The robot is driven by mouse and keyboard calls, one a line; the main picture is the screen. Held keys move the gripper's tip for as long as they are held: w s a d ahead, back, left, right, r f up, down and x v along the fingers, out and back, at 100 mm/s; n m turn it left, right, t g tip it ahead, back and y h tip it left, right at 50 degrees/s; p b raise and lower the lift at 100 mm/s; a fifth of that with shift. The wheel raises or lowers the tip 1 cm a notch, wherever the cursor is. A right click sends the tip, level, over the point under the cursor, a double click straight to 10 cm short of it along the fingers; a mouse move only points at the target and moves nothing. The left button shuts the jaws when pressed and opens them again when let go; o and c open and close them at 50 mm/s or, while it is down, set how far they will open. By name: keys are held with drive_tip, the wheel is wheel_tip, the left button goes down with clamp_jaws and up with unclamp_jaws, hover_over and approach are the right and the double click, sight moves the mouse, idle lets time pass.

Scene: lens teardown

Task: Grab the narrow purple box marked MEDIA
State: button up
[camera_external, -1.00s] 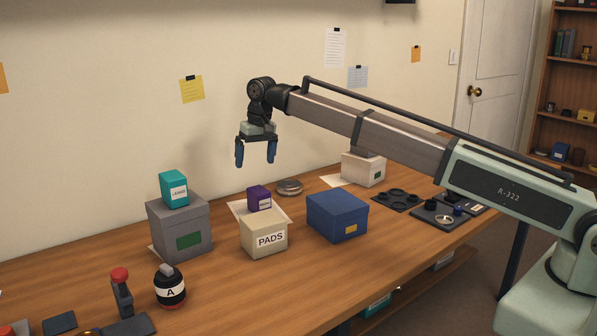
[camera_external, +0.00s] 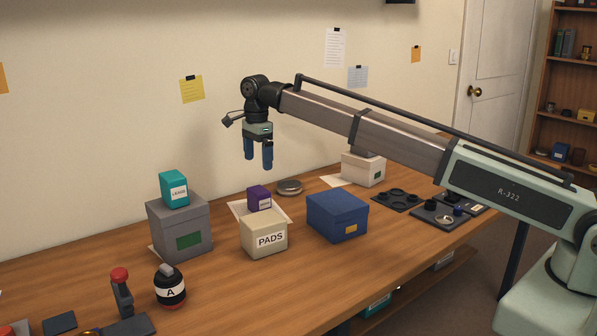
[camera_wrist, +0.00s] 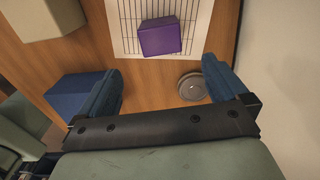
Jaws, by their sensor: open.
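The small purple box (camera_external: 259,198) stands behind the cream PADS box (camera_external: 263,238), which hides its lower part in the external view. A pale label shows on its front, too small to read. In the wrist view the purple box (camera_wrist: 160,37) sits on a white lined sheet (camera_wrist: 196,39), between and beyond my fingers. My gripper (camera_external: 258,166) is open and empty, pointing down, well above the purple box. In the wrist view its blue fingers (camera_wrist: 162,88) stand wide apart.
A grey box (camera_external: 180,231) with a teal box (camera_external: 174,189) on top stands left. A blue box (camera_external: 337,216) stands right of the PADS box. A round metal disc (camera_external: 289,187) lies behind. A black-and-white jar marked A (camera_external: 170,287) stands in front.

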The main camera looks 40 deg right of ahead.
sight(259, 190)
wheel_tip(259, 190, down, 14)
drive_tip(key=shift+a+r, duration=0.1)
drive_tip(key=c, duration=1)
idle(0.5)
